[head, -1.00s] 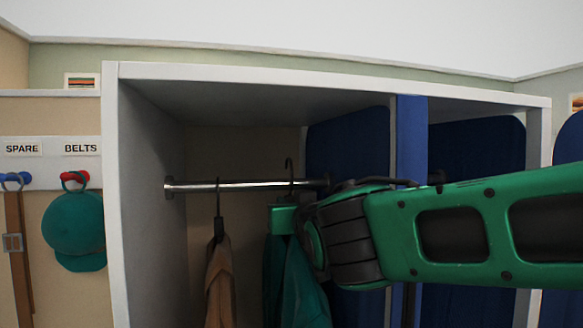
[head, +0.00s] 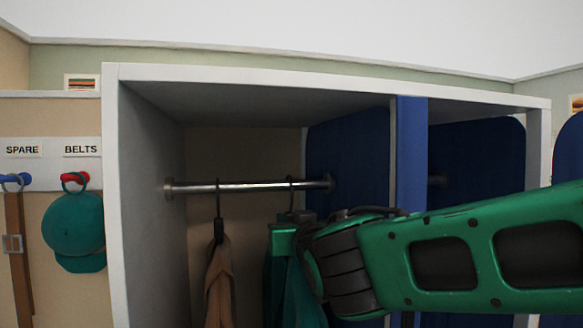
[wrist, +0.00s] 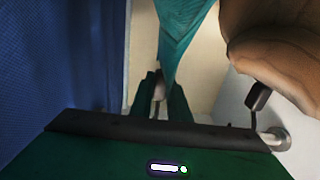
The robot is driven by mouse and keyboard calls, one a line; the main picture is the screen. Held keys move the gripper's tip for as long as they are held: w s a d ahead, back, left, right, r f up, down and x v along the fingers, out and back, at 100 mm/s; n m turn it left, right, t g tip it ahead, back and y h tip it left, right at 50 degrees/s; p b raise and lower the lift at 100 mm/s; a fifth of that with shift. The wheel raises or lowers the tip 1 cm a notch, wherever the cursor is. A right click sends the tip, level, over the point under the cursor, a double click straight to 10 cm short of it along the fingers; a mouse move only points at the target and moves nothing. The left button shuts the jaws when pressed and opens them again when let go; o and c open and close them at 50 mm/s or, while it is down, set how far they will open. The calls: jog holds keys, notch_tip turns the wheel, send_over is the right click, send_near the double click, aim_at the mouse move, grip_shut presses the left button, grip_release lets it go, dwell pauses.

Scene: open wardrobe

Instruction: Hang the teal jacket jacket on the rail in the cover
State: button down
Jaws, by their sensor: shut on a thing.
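The teal jacket (head: 288,295) hangs below my gripper (head: 285,228) inside the left wardrobe compartment. My gripper is shut on the dark neck of its hanger (head: 291,196), just below the rail. The hanger's hook top now sits level with the rail (head: 248,187) and appears over it, near the rail's right end. Whether it bears weight there cannot be told. In the wrist view the teal jacket (wrist: 183,35) hangs past the closed fingers (wrist: 158,95). The jacket's lower part is out of view.
A brown garment (head: 218,285) hangs on the rail to the left, close beside the jacket. A blue divider (head: 411,150) and blue panel (head: 350,150) stand to the right. The grey side wall (head: 150,220) bounds the left. A teal cap (head: 74,225) and belt (head: 15,235) hang outside.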

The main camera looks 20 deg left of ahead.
jog(key=shift+f, duration=0.1)
jog(key=c, duration=1.7)
grip_release()
jog(key=shift+o, duration=0.4)
jog(key=shift+f, duration=0.15)
jog(key=v, duration=1)
jog(key=shift+s+d, duration=0.25)
jog(key=shift+d, duration=0.05)
